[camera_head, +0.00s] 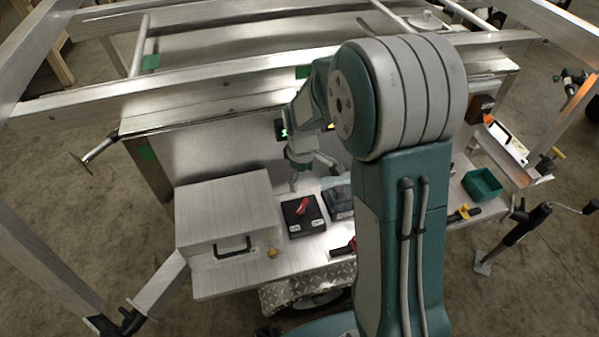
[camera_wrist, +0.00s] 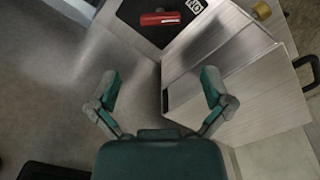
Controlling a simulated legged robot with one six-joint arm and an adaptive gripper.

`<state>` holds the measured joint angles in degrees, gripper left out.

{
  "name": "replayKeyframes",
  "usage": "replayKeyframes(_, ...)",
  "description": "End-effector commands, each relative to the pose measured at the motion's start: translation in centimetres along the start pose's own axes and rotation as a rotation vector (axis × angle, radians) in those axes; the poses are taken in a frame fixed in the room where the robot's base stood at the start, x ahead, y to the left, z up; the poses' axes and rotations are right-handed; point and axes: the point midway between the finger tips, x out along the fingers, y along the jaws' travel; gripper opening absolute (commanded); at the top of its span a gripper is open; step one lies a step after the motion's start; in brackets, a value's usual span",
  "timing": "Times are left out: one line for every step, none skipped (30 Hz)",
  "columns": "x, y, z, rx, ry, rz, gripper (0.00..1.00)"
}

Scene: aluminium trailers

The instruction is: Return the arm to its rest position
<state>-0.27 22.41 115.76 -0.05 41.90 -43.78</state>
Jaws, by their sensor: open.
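My arm fills the middle and right of the head view, bent at a large grey-and-teal joint. My gripper (camera_head: 311,172) hangs above the trailer's deck, behind the black box or mat (camera_head: 304,226) that carries a red object (camera_head: 302,207). In the wrist view my gripper (camera_wrist: 160,82) has its two teal fingers spread apart with nothing between them. The red object (camera_wrist: 160,18) lies on the dark surface beyond the fingertips, apart from them. My arm hides part of the deck.
A silver case (camera_head: 222,215) with a black handle stands left on the deck (camera_head: 320,275). A dark bin (camera_head: 340,198) and a green bin (camera_head: 482,184) lie to the right. A yellow knob (camera_head: 272,252) sits near the case.

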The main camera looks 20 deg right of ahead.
Motion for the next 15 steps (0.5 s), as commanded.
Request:
replayKeyframes(0.0,0.0,0.0,0.0,0.0,0.0,1.0)
replayKeyframes(0.0,0.0,0.0,0.0,0.0,0.0,1.0)
replayKeyframes(0.0,0.0,0.0,0.0,0.0,0.0,1.0)
replayKeyframes(0.0,0.0,0.0,0.0,0.0,0.0,1.0)
replayKeyframes(0.0,0.0,0.0,0.0,0.0,0.0,1.0)
replayKeyframes(0.0,0.0,0.0,0.001,0.001,0.001,1.0)
replayKeyframes(-0.1,0.0,0.0,0.002,0.002,0.002,1.0)
replayKeyframes(-0.3,-0.1,0.1,0.006,0.004,0.004,1.0)
replayKeyframes(-0.8,-0.2,0.2,0.014,0.008,0.008,1.0)
replayKeyframes(-1.3,-0.3,0.3,0.023,0.013,0.013,1.0)
replayKeyframes(-1.9,-0.4,0.4,0.033,0.02,0.018,1.0)
replayKeyframes(-2.8,-0.6,0.6,0.052,0.03,0.027,1.0)
replayKeyframes(-3.5,-0.8,0.9,0.066,0.038,0.034,1.0)
replayKeyframes(-4.2,-1.0,1.1,0.083,0.046,0.041,1.0)
replayKeyframes(-5.2,-1.3,1.4,0.105,0.058,0.05,1.0)
